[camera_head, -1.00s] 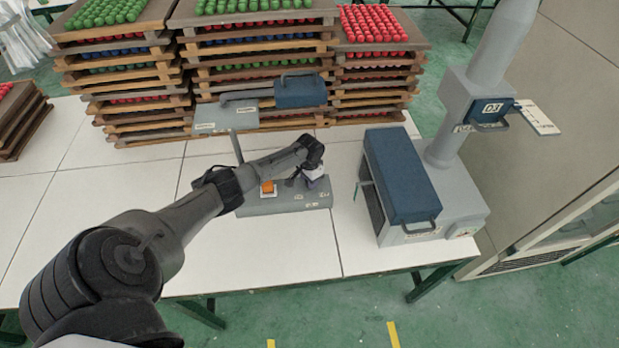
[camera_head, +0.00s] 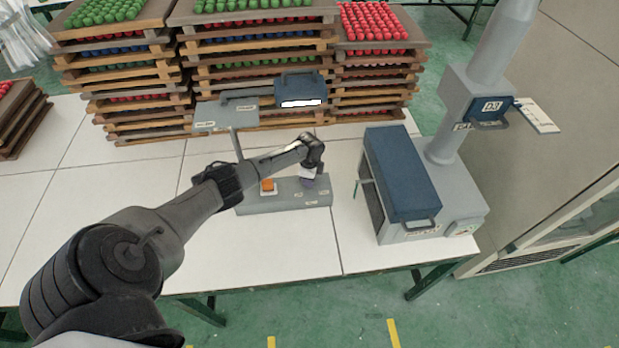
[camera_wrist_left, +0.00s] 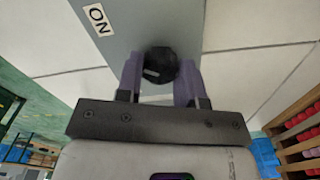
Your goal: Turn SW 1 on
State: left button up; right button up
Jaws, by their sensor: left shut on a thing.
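My left gripper (camera_head: 309,183) reaches down to the right end of the box. In the left wrist view a round black knob (camera_wrist_left: 160,64) with a pale mark on its face lies between the purple fingers of my left gripper (camera_wrist_left: 159,70), which are shut on it. An "ON" label (camera_wrist_left: 97,19) shows on the grey box beside the knob. In the head view the gripper hides the knob. My right gripper is not in view.
A blue lamp head (camera_head: 300,90) above the box has a bright white strip under it. A blue and grey machine (camera_head: 402,175) with a column stands at right. Stacked wooden trays (camera_head: 255,35) of coloured balls stand behind. The table's front left is clear.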

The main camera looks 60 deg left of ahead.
pick_arm(q)
jog(key=shift+m, duration=0.8)
jog(key=o, duration=0.9)
notch_tip(320, 180, up, 14)
jog(key=shift+f+p, duration=0.1)
jog(key=shift+p, duration=0.65)
